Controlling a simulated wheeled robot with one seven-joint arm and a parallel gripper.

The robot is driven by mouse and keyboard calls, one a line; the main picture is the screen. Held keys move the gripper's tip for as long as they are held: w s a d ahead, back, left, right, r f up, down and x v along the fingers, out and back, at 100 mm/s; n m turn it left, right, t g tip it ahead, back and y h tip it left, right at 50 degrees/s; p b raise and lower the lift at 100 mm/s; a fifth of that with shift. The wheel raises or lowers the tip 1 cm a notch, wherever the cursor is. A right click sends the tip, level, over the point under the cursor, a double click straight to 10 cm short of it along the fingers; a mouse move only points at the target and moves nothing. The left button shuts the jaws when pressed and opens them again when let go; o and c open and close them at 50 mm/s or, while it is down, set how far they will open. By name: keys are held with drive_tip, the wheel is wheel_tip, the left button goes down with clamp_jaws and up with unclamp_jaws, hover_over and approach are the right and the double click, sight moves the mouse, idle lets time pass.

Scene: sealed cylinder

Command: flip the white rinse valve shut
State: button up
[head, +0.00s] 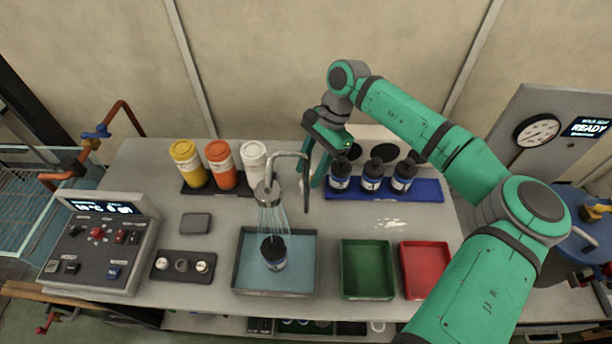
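The grey rinse faucet (306,165) arches over a blue-grey basin (305,284), and water streams from its round head onto a dark capped bottle (273,255) standing in the basin. My gripper (312,184) points down just right of and behind the faucet pipe. Its two green fingers look spread apart, one close beside the pipe. I cannot make out the white rinse valve clearly; the fingers and pipe cover the area at the faucet's base. I cannot tell whether the gripper touches the valve or pipe.
A blue rack (425,190) with three dark bottles stands right of my gripper. Yellow, orange and white containers (252,160) stand to the left. A green tray (367,268) and red tray (425,268) lie front right. A control box (97,245) sits at the left.

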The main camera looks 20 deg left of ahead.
drive_tip(key=shift+x, duration=1.35)
drive_tip(key=shift+w, duration=0.1)
drive_tip(key=shift+c, duration=0.4)
